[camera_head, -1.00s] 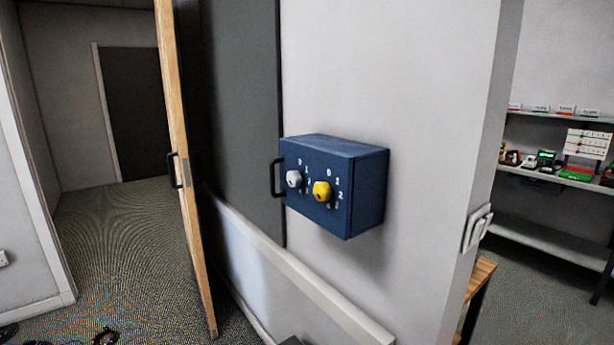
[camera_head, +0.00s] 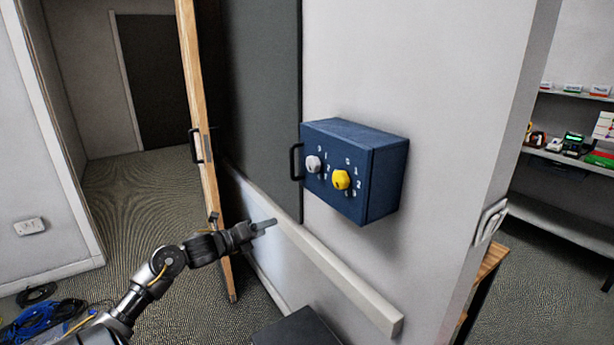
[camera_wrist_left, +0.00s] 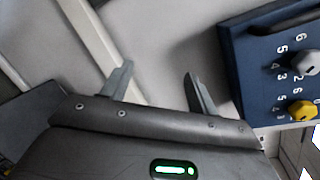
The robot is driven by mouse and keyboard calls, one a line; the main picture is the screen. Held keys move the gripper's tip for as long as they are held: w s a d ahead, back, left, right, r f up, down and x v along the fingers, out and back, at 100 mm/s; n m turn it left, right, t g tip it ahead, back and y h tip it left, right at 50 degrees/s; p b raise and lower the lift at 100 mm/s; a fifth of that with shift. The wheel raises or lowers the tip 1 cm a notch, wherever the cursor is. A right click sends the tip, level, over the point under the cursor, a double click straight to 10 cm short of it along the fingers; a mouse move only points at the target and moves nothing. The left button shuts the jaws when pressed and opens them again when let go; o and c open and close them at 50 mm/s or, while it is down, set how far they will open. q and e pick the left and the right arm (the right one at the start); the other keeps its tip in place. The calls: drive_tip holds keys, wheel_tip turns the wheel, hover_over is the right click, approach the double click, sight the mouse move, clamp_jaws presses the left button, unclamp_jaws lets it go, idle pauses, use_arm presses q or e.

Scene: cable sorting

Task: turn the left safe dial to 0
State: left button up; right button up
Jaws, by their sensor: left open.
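A blue safe box (camera_head: 381,188) is mounted on the white wall. Its front has a grey dial (camera_head: 313,164) on the left and a yellow dial (camera_head: 341,179) on the right, with white numbers around them. Which number the grey dial points to is too small to tell. My left gripper (camera_head: 265,225) is below and to the left of the box, apart from it. In the left wrist view the gripper (camera_wrist_left: 157,85) is open and empty. The grey dial (camera_wrist_left: 305,62) and yellow dial (camera_wrist_left: 300,111) show there at the right edge. My right gripper is out of view.
A white rail (camera_head: 335,270) runs along the wall below the box. A wooden door (camera_head: 204,150) with a black handle stands open at left. Cables (camera_head: 40,318) lie on the floor at lower left. A shelf (camera_head: 570,158) holds small items at right.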

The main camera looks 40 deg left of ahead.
use_arm(q)
drive_tip(key=s+d+r+m+t+h, duration=0.1)
drive_tip(key=d+r+m, duration=0.1)
drive_tip(key=r+m, duration=0.35)
drive_tip(key=s+d+r+m+h, duration=0.1)
drive_tip(key=d+r+m, duration=0.15)
drive_tip(key=r, duration=0.65)
drive_tip(key=m+h+p, duration=0.2)
drive_tip(key=m, duration=0.2)
approach(309, 166)
drive_tip(key=p+x, duration=0.3)
drive_tip(key=x, duration=0.5)
drive_tip(key=shift+w+r+p, duration=0.1)
drive_tip(key=shift+w+p, duration=0.1)
drive_tip(key=shift+p, duration=0.2)
drive_tip(key=shift+w+d, duration=0.2)
drive_tip(key=shift+w, duration=0.3)
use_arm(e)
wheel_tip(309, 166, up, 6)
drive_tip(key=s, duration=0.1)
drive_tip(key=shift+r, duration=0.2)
use_arm(q)
drive_tip(key=c, duration=1)
